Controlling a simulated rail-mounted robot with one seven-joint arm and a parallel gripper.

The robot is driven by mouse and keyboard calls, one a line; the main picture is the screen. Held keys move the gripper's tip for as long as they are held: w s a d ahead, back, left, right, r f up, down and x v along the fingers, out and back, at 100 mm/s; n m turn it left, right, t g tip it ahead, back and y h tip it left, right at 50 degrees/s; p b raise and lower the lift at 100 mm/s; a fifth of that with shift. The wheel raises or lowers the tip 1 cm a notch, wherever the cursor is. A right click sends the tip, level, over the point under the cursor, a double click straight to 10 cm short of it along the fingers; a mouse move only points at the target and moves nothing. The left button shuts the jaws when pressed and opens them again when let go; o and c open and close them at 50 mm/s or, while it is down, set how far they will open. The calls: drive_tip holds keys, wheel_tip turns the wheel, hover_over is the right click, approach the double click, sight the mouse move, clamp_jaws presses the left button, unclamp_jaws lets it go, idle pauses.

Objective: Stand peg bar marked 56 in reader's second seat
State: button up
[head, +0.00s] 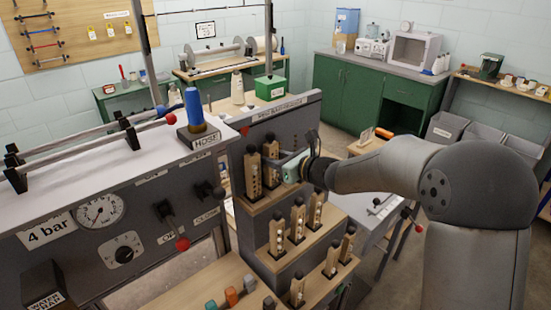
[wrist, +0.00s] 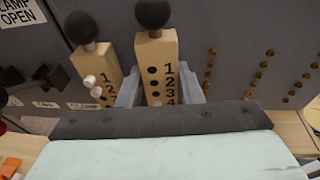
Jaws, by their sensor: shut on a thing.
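My gripper (head: 283,164) is shut on a wooden peg bar (wrist: 155,55) with a black ball knob. In the head view this bar (head: 270,163) appears upright on the top step of a stepped wooden stand (head: 262,205). A second knobbed bar (wrist: 100,72), with white pegs, stands just left of it. I cannot read a 56 on any bar. The held bar's foot is hidden in the wrist view, so I cannot tell whether it is seated.
Several more peg bars (head: 297,222) stand on the lower steps. A dark panel with rows of brass dots (wrist: 262,65) rises behind the held bar. A white-topped table stands right.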

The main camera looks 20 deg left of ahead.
drive_tip(key=shift+f+b, duration=0.5)
drive_tip(key=shift+r, duration=0.1)
drive_tip(key=o, duration=1)
drive_tip(key=shift+o, duration=0.2)
drive_tip(key=shift+d, duration=0.15)
